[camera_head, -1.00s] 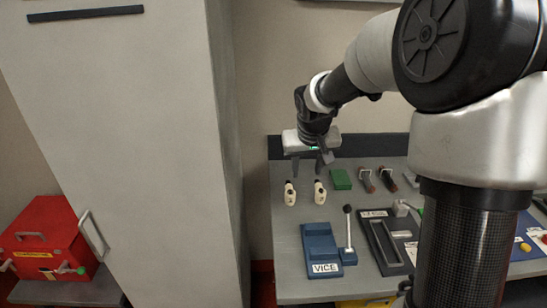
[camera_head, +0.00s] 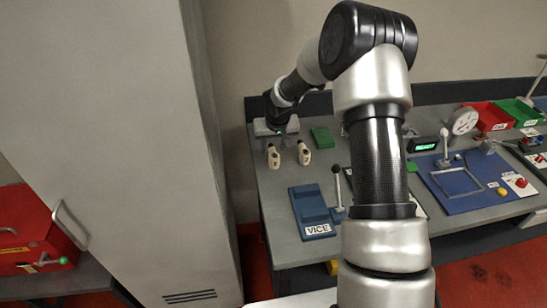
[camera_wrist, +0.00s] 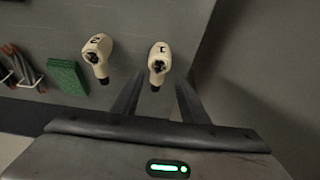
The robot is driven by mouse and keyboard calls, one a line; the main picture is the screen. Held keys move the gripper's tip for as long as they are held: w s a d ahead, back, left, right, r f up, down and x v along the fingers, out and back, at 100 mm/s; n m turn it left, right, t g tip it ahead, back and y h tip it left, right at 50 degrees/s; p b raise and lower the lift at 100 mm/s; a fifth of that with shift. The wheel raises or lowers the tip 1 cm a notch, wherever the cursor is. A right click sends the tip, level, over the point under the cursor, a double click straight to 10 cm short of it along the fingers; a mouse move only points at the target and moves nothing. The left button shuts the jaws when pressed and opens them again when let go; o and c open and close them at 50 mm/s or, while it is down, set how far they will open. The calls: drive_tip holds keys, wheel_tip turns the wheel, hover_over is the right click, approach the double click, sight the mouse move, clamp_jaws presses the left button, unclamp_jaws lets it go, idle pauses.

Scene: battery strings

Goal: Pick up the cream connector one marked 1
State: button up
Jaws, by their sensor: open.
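The cream connector marked 1 (camera_wrist: 159,60) stands on the grey bench in the wrist view, with a dark socket end. In the head view it is the left one of the pair (camera_head: 273,156). A second cream connector marked 2 (camera_wrist: 97,50) is to its left in the wrist view and to its right in the head view (camera_head: 304,153). My gripper (camera_wrist: 158,95) is open and empty. In the wrist view its fingers point toward connector 1, one to each side of it, apart from it. In the head view my gripper (camera_head: 276,138) is just behind and above connector 1.
A green block (camera_wrist: 67,77) lies beyond connector 2. A blue vice (camera_head: 312,210) with a lever stands in front of the connectors. A tall grey cabinet (camera_head: 110,130) is left of the bench. Red and green bins (camera_head: 494,116) are at the far right.

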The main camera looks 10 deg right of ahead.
sight(273, 151)
drive_tip(key=x, duration=0.3)
drive_tip(key=p+x, duration=0.1)
drive_tip(key=x, duration=0.2)
drive_tip(key=shift+w+d+f, duration=0.1)
drive_tip(key=shift+w+d, duration=0.1)
drive_tip(key=shift+w, duration=0.15)
drive_tip(key=c, duration=1)
